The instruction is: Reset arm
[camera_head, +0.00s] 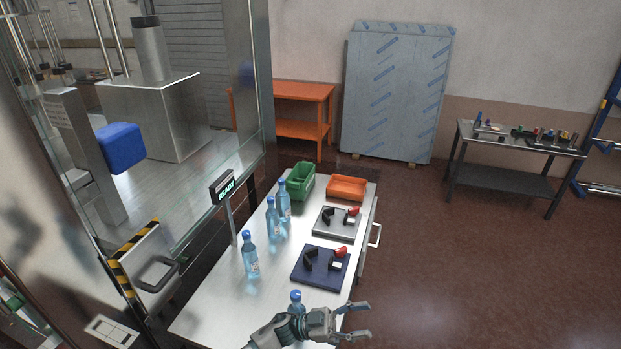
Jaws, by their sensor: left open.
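My left gripper (366,320) shows at the bottom centre, its arm coming in from the bottom left. Its two fingers are spread apart and point to the right, with nothing between them. It is over the right front edge of the white table (215,312). A blue-capped water bottle (296,299) stands just behind my left arm, its lower part hidden. Another bottle (250,255) stands further left, and two more, one of them this bottle (284,202), stand further back. My right gripper is not in view.
A dark blue pad (305,280) and a grey pad (322,229) hold small black and red parts. A green bin (300,185) and an orange tray (347,188) stand at the table's far end. Floor at right is clear.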

